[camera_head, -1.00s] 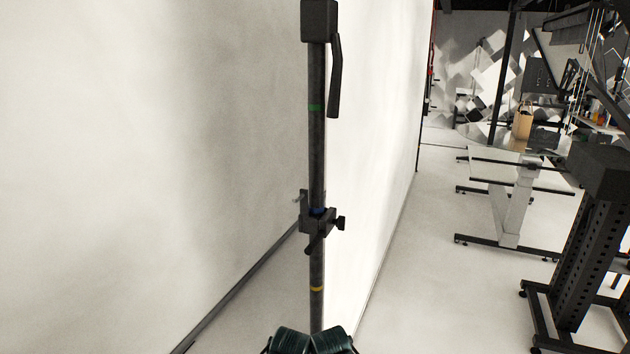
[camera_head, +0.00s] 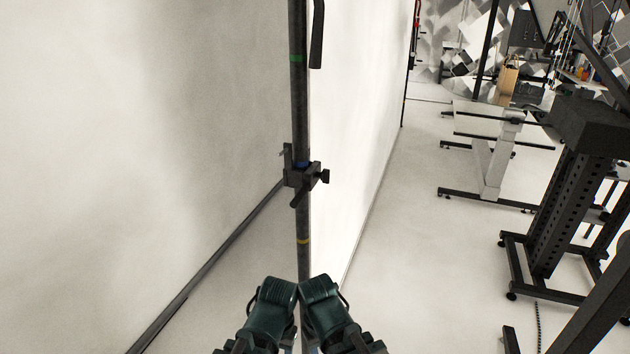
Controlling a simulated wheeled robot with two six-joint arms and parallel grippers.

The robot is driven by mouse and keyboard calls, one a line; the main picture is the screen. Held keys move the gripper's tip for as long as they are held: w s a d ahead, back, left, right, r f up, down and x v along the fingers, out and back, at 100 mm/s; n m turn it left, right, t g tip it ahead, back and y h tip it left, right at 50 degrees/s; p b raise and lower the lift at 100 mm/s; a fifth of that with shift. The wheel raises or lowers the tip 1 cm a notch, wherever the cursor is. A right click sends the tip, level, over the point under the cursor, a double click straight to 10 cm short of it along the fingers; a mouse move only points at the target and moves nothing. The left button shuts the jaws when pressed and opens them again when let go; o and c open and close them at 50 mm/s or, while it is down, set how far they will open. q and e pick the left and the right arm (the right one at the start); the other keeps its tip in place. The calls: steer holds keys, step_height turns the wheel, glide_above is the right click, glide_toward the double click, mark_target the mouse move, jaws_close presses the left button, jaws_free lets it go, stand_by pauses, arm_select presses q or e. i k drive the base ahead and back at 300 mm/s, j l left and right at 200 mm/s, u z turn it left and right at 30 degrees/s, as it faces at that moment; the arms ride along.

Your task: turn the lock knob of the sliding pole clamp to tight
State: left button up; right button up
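The sliding pole clamp (camera_head: 301,178) is a dark block around the upright dark pole (camera_head: 299,112). It sits at the blue band, between a green band above and a yellow band below. Its black lock knob (camera_head: 324,177) sticks out on the right side. A short dark lever points down and left from the clamp. Two dark green arm parts of mine show at the bottom middle, in front of the lower pole and well below the clamp. Neither gripper's fingers can be made out. Nothing of mine touches the clamp or knob.
A white wall (camera_head: 140,130) stands close behind and left of the pole. A light table frame (camera_head: 490,165) and a dark perforated stand (camera_head: 556,215) are at the right. Pale floor (camera_head: 430,260) is clear between the pole and the stand.

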mark_target(324, 176)
steer(key=i+l+z, duration=0.35)
steer(key=l, duration=0.2)
steer(key=i+l+z, duration=0.3)
steer(key=i+l, duration=0.05)
steer(key=l, duration=0.1)
